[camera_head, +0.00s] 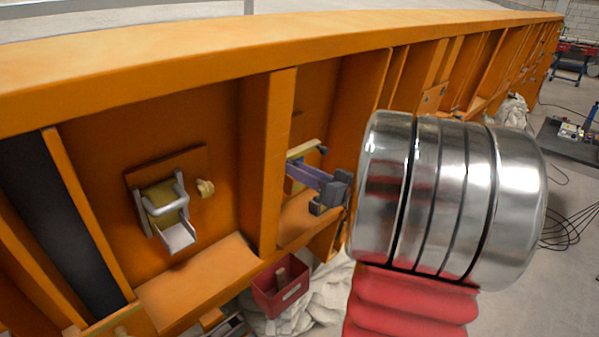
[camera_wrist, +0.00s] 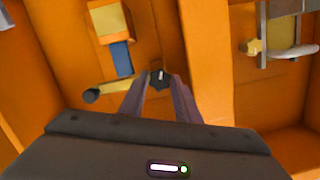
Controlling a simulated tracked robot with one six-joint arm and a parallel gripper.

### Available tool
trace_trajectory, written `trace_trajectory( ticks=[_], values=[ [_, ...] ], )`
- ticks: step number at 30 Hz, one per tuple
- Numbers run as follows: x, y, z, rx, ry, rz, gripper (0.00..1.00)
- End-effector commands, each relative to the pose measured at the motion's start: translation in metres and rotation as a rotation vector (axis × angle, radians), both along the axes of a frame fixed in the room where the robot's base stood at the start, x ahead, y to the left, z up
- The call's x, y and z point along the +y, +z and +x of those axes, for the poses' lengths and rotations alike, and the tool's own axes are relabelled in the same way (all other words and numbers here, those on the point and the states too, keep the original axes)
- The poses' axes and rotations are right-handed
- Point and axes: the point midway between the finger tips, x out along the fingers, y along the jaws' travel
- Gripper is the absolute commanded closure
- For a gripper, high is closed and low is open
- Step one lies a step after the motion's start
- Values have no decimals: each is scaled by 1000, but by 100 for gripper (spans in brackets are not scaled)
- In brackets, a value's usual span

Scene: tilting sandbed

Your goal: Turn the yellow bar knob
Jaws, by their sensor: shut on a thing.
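The yellow bar knob (camera_wrist: 115,87) is on the orange panel in the wrist view. It is a pale yellow bar with a black end at the left, running to a dark hub with a white mark. My gripper (camera_wrist: 159,82) has its purple fingers on either side of this hub end and is shut on it; the fingers hide part of the contact. In the head view the bar (camera_head: 301,149) shows just above my purple fingers (camera_head: 300,171), its black end toward the right. The far side of the grip is hidden there.
A yellow box with a blue piece (camera_wrist: 121,58) is near the bar. Beyond an orange divider (camera_head: 270,160) are a metal-handled latch (camera_head: 164,206) and a small yellow knob (camera_head: 205,188). A red bin (camera_head: 280,292) stands below. Orange ribs flank my gripper closely.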

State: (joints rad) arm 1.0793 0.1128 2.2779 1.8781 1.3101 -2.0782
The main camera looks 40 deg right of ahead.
Motion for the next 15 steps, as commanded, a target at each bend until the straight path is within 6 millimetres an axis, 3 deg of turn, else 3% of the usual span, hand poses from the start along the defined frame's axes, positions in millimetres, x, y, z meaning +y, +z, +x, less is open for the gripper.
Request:
trace_trajectory(
  ticks=[15],
  values=[
    [-4,-2,0,15,82,482,93]
  ],
)
